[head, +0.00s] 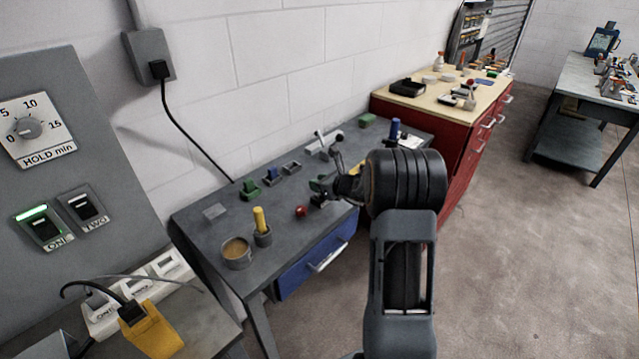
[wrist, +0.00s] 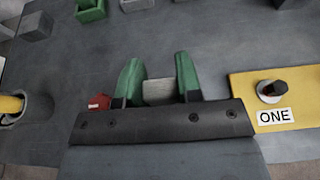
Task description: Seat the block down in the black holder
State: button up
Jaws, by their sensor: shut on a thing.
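My gripper (wrist: 158,88) has green fingers closed on a light grey block (wrist: 159,92). The fingers hide the block's sides, and the gripper body hides its near part. In the head view my gripper (head: 319,190) is over the right half of the dark grey bench, and the block cannot be made out. A small dark holder (head: 292,168) with an open top stands at the back of the bench, left of and behind my gripper. It looks dark grey to black, so I cannot be sure of its colour.
Beside it stand a blue piece (head: 272,175) and a green holder (head: 250,191). A red ball (wrist: 98,102) is close left of my gripper. A yellow cylinder (head: 259,218) stands in a cup. A yellow plate (wrist: 245,92) marked ONE lies right.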

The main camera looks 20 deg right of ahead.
jog(key=shift+f+b, duration=1.05)
jog(key=o, duration=1)
jog(key=v, duration=1.3)
jog(key=shift+s+d+r+b, duration=0.15)
jog(key=shift+s+r+b, duration=0.05)
jog(key=shift+s+b, duration=0.1)
